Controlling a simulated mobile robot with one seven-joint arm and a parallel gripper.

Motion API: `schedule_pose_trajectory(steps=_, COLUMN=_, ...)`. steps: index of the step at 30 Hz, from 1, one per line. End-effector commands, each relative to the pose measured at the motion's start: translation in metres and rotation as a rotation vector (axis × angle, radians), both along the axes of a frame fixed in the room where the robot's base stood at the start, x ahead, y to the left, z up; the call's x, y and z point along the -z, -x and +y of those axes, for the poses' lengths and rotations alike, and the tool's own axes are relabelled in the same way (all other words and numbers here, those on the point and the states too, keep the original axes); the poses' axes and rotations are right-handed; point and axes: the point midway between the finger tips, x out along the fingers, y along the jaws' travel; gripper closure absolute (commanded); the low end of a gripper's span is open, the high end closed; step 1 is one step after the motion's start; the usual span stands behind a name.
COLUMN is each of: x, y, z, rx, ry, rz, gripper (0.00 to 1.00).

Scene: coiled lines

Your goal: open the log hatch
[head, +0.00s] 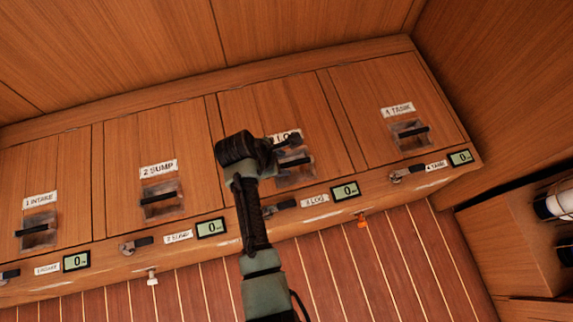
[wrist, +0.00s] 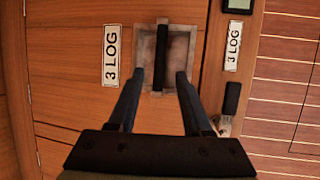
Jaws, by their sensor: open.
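The log hatch (head: 255,108) is a wooden panel in a row of hatches, and it looks closed. Its label (wrist: 111,56) reads "3 LOG" in the wrist view. Its recessed metal pull with a dark bar (wrist: 160,58) lies ahead of my gripper. In the head view my arm partly covers the label and the pull (head: 296,162). My gripper (wrist: 157,78) is open and empty, with one finger on each side of the bar in the wrist view. I cannot tell whether the fingertips touch the recess.
Neighbouring hatches are "2 SUMP" (head: 158,165), an "INTAKE" hatch (head: 38,228) and "4 TANK" (head: 408,132). Below the log hatch are a black-handled lever (wrist: 231,98) and a display reading 0 (head: 345,191). A dark cabinet with bottles (head: 555,206) stands at right. The striped floor is clear.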

Motion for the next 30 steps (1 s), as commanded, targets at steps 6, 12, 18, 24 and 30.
schedule_pose_trajectory(steps=6, x=0.028, y=-0.009, z=-0.009, rx=0.003, ry=-0.001, rz=-0.001, gripper=0.50)
schedule_pose_trajectory(steps=12, x=0.032, y=-0.011, z=-0.012, rx=0.001, ry=-0.001, rz=-0.002, gripper=0.50)
schedule_pose_trajectory(steps=18, x=0.032, y=-0.011, z=-0.011, rx=0.001, ry=-0.001, rz=-0.002, gripper=0.50)
schedule_pose_trajectory(steps=24, x=0.032, y=-0.010, z=-0.011, rx=0.001, ry=-0.001, rz=-0.002, gripper=0.86)
schedule_pose_trajectory(steps=30, x=0.032, y=-0.010, z=-0.011, rx=0.001, ry=-0.001, rz=-0.002, gripper=1.00)
